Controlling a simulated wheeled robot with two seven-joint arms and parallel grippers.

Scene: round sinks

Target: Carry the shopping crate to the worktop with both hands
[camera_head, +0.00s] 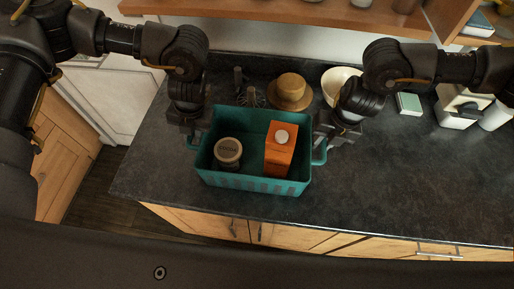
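The teal shopping crate (255,185) is upright over the front part of the dark worktop (420,190). It holds a round-lidded jar (228,153) on the left and an orange carton (280,155) with a white cap on the right. My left gripper (193,132) is at the crate's left side. My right gripper (326,142) is at the right side, by a teal handle. The fingertips are small and partly hidden, so their grip on the handles is unclear. I cannot tell whether the crate's base touches the worktop.
Behind the crate are a straw-coloured hat-shaped thing (290,91) and a cream bowl (340,82). A green-and-white box (409,104) and a white container (459,107) stand to the right. Wooden shelving (300,14) overhangs the back. The worktop's right front is clear.

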